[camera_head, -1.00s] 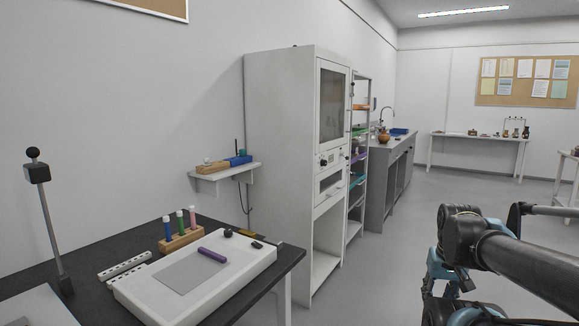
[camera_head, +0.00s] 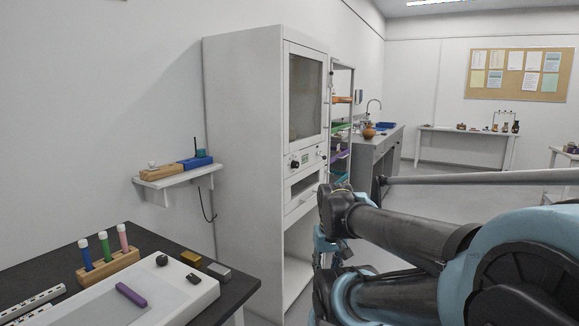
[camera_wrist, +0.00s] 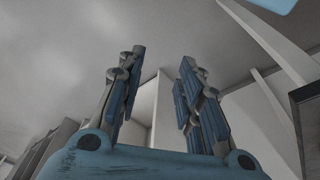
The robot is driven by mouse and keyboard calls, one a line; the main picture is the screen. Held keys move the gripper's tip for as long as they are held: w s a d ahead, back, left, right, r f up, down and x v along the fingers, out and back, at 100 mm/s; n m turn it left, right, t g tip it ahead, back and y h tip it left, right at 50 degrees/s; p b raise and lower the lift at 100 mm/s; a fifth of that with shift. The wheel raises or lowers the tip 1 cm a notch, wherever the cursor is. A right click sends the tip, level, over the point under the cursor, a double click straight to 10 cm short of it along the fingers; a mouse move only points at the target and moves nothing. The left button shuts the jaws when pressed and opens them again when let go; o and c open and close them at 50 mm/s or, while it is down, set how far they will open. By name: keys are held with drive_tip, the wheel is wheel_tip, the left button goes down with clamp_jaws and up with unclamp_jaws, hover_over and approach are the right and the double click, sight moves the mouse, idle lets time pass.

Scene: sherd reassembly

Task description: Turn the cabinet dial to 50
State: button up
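The cabinet (camera_head: 240,120) is tall and white and stands left of the middle in the head view. Its control panel (camera_head: 309,157) is below the glass door. A dark round dial (camera_head: 295,164) sits at the panel's left end; its scale is too small to read. My gripper shows in the wrist view (camera_wrist: 158,90) with its two fingers apart and nothing between them. In the head view my arm reaches in from the right, in front of the cabinet's lower right side. The gripper is apart from the dial.
A black table (camera_head: 215,298) at the lower left holds a white board (camera_head: 185,294), a wooden tube rack (camera_head: 110,265) and small blocks. A wall shelf (camera_head: 178,181) is left of the cabinet. A shelf rack and grey sink counter (camera_head: 365,150) stand beyond it. The floor beyond is open.

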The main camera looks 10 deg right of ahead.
drive_tip(key=shift+w+d, duration=0.15)
drive_tip(key=shift+w, duration=0.25)
